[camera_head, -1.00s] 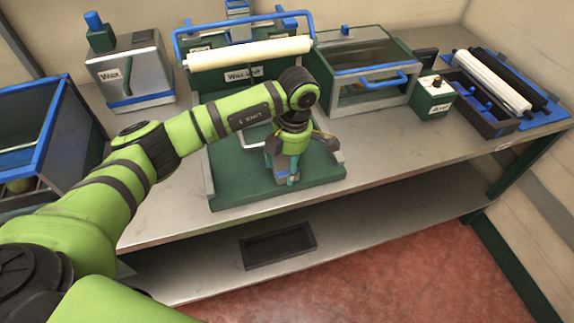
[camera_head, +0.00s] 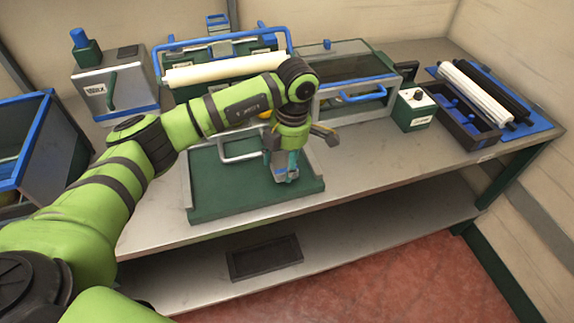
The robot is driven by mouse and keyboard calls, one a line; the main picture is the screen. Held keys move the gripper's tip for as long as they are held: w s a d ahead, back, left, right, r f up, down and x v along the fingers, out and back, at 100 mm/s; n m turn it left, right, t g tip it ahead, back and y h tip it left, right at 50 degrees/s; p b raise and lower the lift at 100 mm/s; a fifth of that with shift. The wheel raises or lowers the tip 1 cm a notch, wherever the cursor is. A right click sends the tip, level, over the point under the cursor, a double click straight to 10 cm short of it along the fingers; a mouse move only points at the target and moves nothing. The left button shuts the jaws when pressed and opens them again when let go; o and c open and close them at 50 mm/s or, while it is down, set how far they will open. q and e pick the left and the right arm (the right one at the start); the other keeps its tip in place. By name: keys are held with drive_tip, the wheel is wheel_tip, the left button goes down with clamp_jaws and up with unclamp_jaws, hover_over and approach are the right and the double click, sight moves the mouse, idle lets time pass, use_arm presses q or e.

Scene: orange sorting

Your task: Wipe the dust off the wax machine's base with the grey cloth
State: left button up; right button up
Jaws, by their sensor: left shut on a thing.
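The wax machine (camera_head: 227,66) stands at the back of the bench, with a cream roller (camera_head: 215,72) and a blue frame. Its flat green base (camera_head: 225,190) extends towards the bench's front edge. A pale handle (camera_head: 226,158) lies over the base. My left gripper (camera_head: 284,178) points down over the right part of the base, shut on the grey cloth. The cloth is mostly hidden by the fingers, and I cannot tell whether it touches the base. My left arm hides part of the machine. No dust can be made out. My right gripper is not in view.
A metal wax tank (camera_head: 116,88) and a blue-rimmed bin (camera_head: 42,140) stand at left. The bench front between base and tray is clear.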

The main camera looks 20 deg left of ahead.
use_arm(q)
drive_tip(key=r, duration=0.1)
drive_tip(key=r+p, duration=0.1)
drive_tip(key=shift+w+d+r, duration=0.15)
drive_tip(key=shift+w+r, duration=0.05)
drive_tip(key=shift+r, duration=0.15)
drive_tip(key=shift+s+r+p, duration=0.15)
drive_tip(key=shift+r+p, duration=0.2)
drive_tip(key=shift+r, duration=0.2)
